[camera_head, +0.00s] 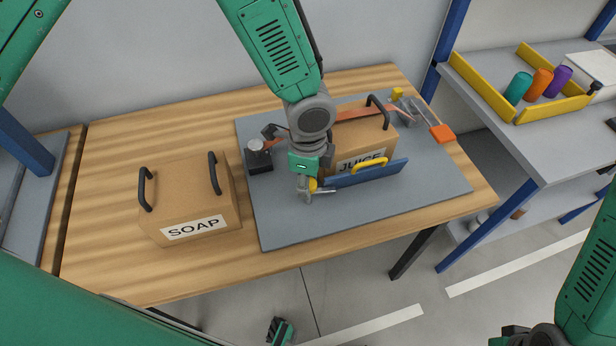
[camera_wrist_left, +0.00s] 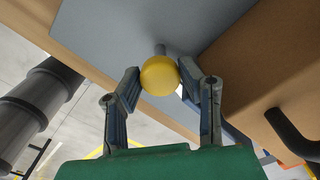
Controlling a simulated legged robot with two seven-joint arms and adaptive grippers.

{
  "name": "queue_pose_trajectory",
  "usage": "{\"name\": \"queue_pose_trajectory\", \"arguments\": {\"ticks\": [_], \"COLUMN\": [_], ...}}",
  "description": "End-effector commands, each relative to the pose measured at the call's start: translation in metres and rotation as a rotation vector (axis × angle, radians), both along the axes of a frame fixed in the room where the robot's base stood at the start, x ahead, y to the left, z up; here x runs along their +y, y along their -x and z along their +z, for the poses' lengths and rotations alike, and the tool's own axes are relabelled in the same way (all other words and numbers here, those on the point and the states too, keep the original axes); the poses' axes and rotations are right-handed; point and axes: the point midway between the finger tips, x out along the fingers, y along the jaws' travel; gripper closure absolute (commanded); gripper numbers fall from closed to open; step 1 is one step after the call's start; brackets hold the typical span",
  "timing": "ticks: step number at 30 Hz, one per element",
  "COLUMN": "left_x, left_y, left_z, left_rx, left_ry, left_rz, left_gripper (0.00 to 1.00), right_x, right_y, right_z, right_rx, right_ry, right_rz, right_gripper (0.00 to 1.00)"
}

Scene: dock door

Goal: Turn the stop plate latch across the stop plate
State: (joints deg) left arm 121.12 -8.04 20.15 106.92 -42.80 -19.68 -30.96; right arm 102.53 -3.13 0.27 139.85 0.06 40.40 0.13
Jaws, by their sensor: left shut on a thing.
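The stop plate (camera_head: 372,175) is a blue upright plate with a yellow handle (camera_head: 370,164). It stands along the near side of a cardboard box marked JUICE (camera_head: 368,135) on a grey board. My left gripper (camera_head: 308,192) is at the left end of the stop plate, shut on the yellow knob of the latch (camera_head: 313,185). In the left wrist view the round yellow knob (camera_wrist_left: 159,75) sits between the two fingers, with a short grey pin beyond it. The gripper hides most of the latch, so I cannot tell how it is turned.
A box marked SOAP (camera_head: 190,195) with two dark handles stands left of the grey board (camera_head: 285,225). A black block (camera_head: 259,158) and an orange-ended clamp (camera_head: 441,133) flank the JUICE box. A shelf at right holds a yellow-edged tray (camera_head: 483,84) with coloured cylinders.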

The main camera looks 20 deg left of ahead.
Motion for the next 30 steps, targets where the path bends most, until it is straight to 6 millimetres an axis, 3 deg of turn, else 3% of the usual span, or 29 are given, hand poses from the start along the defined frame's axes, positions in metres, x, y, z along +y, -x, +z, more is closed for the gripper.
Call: {"name": "queue_pose_trajectory", "arguments": {"ticks": [12, 28, 29, 30], "left_x": [-0.0016, -0.0017, -0.0018, -0.0016], "left_y": [-0.0026, -0.0032, -0.0032, -0.0030], "left_z": [0.0012, 0.0011, 0.0011, 0.0011], "left_rx": [-0.006, -0.007, -0.007, -0.006], "left_ry": [0.005, 0.007, 0.007, 0.006], "left_rz": [0.184, 0.209, 0.209, 0.208], "left_gripper": [0.96, 0.96, 0.56, 0.47], "right_x": [0.0000, 0.0001, 0.0001, 0.0001], "right_y": [0.0000, 0.0001, 0.0001, 0.0001], "right_z": [0.0067, 0.0070, 0.0071, 0.0071], "right_rx": [0.000, 0.000, 0.000, 0.000], "right_ry": [0.000, 0.000, 0.000, 0.000], "right_rz": [0.000, 0.000, 0.000, 0.000], "right_gripper": [0.60, 0.60, 0.60, 0.60]}}
